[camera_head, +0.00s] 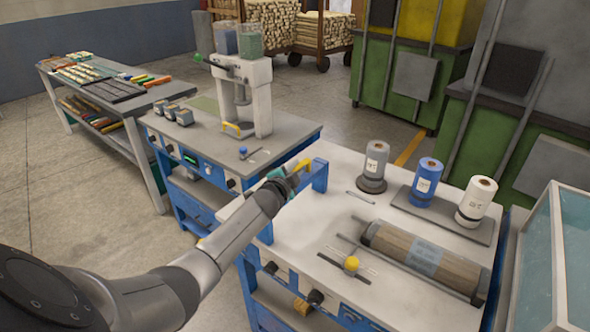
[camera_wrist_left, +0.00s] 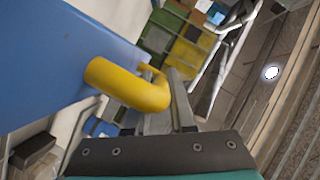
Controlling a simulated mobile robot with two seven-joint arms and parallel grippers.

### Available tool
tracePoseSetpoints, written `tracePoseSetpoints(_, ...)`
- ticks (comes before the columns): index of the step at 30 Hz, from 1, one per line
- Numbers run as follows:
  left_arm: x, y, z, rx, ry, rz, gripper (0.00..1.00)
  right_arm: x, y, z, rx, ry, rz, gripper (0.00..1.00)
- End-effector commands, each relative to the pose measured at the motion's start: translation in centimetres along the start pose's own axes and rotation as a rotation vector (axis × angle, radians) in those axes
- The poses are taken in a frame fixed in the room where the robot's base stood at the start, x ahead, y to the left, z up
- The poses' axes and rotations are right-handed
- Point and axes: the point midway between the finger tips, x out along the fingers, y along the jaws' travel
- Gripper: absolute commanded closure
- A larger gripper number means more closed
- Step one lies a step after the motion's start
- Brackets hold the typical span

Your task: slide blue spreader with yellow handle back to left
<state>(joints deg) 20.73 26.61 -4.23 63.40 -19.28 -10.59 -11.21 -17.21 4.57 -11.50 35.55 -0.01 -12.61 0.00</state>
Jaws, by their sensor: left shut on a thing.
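The blue spreader (camera_head: 319,177) stands at the left end of the white-topped bench (camera_head: 333,228). My left gripper (camera_wrist_left: 178,100) is shut on the handle there. The fingertips are partly hidden behind the handle. My right gripper is in neither view.
A roller (camera_head: 425,258) lies at the bench's front right, with a yellow knob (camera_head: 351,264) beside it. Grey, blue (camera_head: 425,182) and white spools stand behind. A grey dispensing machine (camera_head: 243,90) stands on the bench to the left. The white bench's middle is mostly clear.

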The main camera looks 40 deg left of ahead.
Motion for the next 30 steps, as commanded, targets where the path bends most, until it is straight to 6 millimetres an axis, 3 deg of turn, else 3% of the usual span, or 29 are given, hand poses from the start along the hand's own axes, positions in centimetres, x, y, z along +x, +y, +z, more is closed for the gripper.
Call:
tracePoseSetpoints(2, 0.1, -0.5, 0.3, 0.005, -0.006, -0.007, 1.0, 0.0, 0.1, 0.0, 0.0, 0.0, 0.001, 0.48)
tracePoseSetpoints(3, 0.1, -0.5, 0.3, 0.005, -0.007, -0.007, 0.74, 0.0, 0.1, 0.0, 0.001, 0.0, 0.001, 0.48)
tracePoseSetpoints(10, 0.0, -0.4, 0.2, 0.004, -0.006, -0.005, 0.48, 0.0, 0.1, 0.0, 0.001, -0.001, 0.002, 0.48)
tracePoseSetpoints(21, -0.3, -0.2, 0.1, 0.003, -0.004, -0.003, 0.48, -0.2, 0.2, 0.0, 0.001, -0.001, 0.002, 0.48)
tracePoseSetpoints(30, -3.4, -0.2, 0.1, 0.004, -0.003, -0.002, 0.48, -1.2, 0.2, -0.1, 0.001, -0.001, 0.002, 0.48)
